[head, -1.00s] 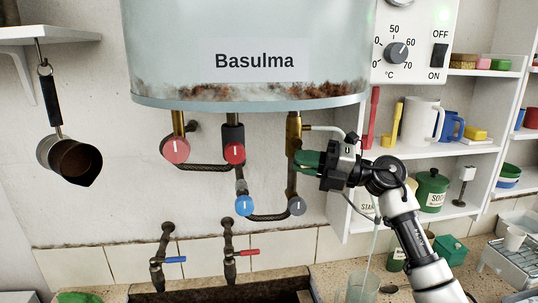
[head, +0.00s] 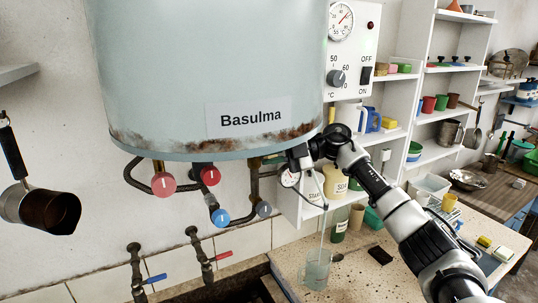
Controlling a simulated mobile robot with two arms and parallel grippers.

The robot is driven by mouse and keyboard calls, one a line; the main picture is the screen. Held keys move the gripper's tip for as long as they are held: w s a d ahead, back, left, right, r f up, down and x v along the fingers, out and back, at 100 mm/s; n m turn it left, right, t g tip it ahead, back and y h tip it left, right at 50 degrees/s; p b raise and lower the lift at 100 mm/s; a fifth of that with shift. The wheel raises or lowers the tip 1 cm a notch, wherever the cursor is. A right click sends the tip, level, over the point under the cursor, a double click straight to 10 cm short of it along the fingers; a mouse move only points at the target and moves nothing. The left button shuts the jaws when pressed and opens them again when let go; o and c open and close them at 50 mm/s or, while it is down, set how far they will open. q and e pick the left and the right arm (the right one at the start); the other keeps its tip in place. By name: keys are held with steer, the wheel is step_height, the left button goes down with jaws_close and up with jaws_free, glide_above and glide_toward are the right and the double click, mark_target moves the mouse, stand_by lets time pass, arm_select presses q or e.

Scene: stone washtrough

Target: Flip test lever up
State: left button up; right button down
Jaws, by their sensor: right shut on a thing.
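The water heater (head: 205,80) marked Basulma hangs on the wall, with pipes and valves below its rusty rim. A small green lever (head: 270,161) shows at the pipe fitting under the heater's right side, mostly hidden by my gripper. I cannot make out its exact tilt. My right gripper (head: 283,160) is shut on this green lever, close under the rim. A thin tube runs from near there down into a clear jug (head: 316,268) on the counter. My left gripper is out of view.
Red knobs (head: 163,184) and a blue knob (head: 220,217) sit left of the gripper. A control box (head: 350,45) is at the right. A dark pan (head: 45,208) hangs at left.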

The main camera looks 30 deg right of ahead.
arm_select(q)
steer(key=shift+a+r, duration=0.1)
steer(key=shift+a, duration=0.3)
arm_select(e)
steer(key=shift+w+r, duration=0.1)
steer(key=shift+r, duration=0.25)
steer(key=shift+d+m, duration=0.1)
steer(key=shift+m, duration=0.2)
steer(key=c, duration=1.2)
jaws_free()
steer(key=shift+c, duration=0.2)
steer(key=shift+f, duration=0.1)
steer(key=shift+d, duration=0.35)
arm_select(q)
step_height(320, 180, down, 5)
steer(key=b, duration=0.4)
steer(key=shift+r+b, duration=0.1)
steer(key=shift+b, duration=0.25)
arm_select(e)
steer(key=v, duration=1)
steer(key=shift+r, duration=0.25)
